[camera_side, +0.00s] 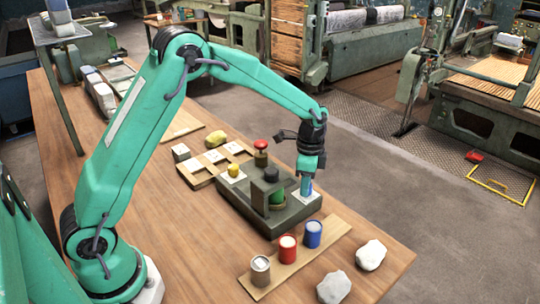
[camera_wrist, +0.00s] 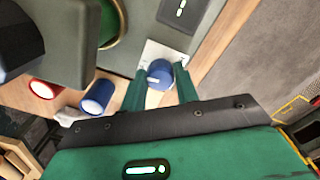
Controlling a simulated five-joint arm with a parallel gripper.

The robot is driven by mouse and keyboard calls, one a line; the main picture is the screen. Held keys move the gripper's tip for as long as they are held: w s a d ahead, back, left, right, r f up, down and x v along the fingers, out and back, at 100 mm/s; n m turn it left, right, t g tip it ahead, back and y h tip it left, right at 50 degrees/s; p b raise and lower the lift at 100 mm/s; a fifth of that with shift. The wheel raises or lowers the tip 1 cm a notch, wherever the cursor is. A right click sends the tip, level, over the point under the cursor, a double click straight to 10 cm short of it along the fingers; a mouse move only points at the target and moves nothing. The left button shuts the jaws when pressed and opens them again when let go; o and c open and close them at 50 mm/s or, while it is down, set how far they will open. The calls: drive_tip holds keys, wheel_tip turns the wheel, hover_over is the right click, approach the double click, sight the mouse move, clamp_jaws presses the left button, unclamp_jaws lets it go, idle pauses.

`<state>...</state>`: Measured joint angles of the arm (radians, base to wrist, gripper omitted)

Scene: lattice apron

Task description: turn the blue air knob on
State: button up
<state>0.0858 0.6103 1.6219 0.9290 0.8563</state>
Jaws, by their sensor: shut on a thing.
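The blue air knob (camera_wrist: 159,74) sits on a white plate (camera_wrist: 151,49) on the dark green control box (camera_side: 257,217). In the wrist view its round blue body lies between the two green fingers of my gripper (camera_wrist: 164,70), with a pale mark on it. My gripper (camera_side: 306,190) points down at the right end of the box in the side view and is shut on the knob. The fingers hide most of the knob there. The knob's exact turn angle is hard to read.
The box also carries a red mushroom button (camera_side: 261,145), a yellow knob (camera_side: 234,170) and a dark block (camera_side: 271,174) close to my gripper. Grey, red (camera_side: 287,248) and blue (camera_side: 312,233) cans stand on a board in front. Two pale stones (camera_side: 371,254) lie near the bench edge.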

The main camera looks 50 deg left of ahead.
drive_tip(key=n, duration=0.8)
drive_tip(key=shift+r, duration=0.1)
drive_tip(key=n, duration=0.4)
drive_tip(key=shift+n, duration=2.1)
drive_tip(key=o, duration=1)
